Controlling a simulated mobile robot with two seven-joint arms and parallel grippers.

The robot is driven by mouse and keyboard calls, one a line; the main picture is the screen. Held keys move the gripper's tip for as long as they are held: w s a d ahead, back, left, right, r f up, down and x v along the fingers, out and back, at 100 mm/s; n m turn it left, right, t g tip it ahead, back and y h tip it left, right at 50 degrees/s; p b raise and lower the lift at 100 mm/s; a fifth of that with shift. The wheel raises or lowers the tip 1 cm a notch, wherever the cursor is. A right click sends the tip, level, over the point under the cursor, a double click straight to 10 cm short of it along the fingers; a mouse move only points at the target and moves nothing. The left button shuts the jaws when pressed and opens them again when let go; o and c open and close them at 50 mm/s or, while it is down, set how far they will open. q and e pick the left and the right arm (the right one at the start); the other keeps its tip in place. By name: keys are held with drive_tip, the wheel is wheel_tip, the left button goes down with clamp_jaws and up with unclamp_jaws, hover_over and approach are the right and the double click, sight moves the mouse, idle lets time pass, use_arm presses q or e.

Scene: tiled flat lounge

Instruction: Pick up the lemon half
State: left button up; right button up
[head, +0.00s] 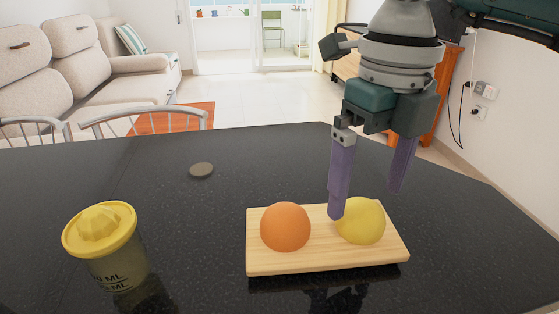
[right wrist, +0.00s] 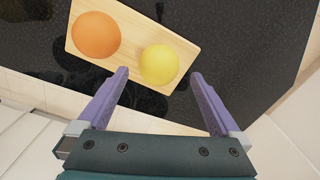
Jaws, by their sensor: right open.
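The yellow lemon half (head: 361,222) sits dome up on the right part of a wooden board (head: 325,260). An orange half (head: 285,227) sits dome up on the board's left part. My right gripper (head: 368,203) is open and empty, pointing down above the right part of the board. One purple finger overlaps the lemon half's left edge in the head view. In the right wrist view the lemon half (right wrist: 159,64) lies between and beyond the fingertips (right wrist: 160,72), with no clear contact. My left gripper is not in view.
A juicer cup with a yellow reamer top (head: 102,240) stands on the dark table at the left. A small round disc (head: 201,170) lies farther back. Chairs (head: 145,119) stand behind the table. The table right of the board is clear.

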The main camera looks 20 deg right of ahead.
sight(364, 205)
wheel_tip(364, 205, down, 4)
drive_tip(key=shift+r, duration=0.2)
drive_tip(key=shift+c, duration=0.2)
drive_tip(key=c, duration=0.9)
drive_tip(key=shift+r, duration=0.1)
